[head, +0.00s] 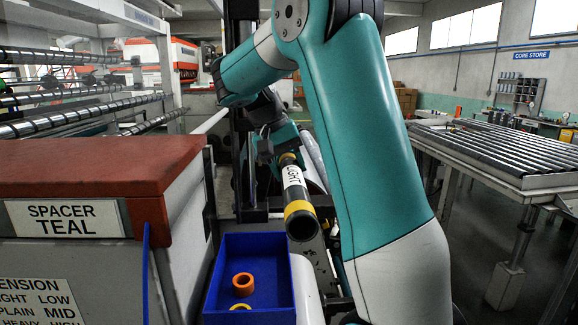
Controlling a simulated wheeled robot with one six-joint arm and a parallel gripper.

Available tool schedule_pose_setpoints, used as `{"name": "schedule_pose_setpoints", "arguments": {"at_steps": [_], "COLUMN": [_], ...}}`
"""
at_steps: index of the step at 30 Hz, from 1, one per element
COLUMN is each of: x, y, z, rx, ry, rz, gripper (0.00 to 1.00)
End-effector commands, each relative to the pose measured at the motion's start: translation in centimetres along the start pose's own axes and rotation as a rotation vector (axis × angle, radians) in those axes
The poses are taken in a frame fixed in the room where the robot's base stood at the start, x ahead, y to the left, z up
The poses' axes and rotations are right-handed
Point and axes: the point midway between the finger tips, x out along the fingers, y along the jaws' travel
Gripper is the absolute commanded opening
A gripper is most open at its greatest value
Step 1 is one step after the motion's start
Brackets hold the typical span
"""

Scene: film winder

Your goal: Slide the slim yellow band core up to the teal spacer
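A dark tube with a white "LIGHT" label and a yellow band (298,207) points toward me, right of centre, above the blue bin. Its dark round end is nearest me, and a tan ring shows at its far end. I cannot tell whether the yellow band is a separate core or part of the tube. I cannot make out a teal spacer; a sign (66,219) reads "SPACER TEAL".
A blue bin (264,241) below the tube holds an orange ring (243,284) and a yellow ring (240,307). A red-topped cabinet (100,165) stands left, with machine rollers (80,105) behind it. A roller table (500,150) stands right, with open floor beneath.

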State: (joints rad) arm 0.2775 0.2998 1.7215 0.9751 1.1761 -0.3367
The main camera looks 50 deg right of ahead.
Motion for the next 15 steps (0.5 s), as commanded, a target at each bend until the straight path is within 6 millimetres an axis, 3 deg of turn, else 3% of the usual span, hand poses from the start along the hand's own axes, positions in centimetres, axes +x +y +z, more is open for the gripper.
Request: {"name": "schedule_pose_setpoints", "arguments": {"at_steps": [15], "x": [-0.1], "y": [0.0], "z": [-1.9], "rx": [0.0], "ry": [0.0], "rz": [0.001], "gripper": [0.21]}}
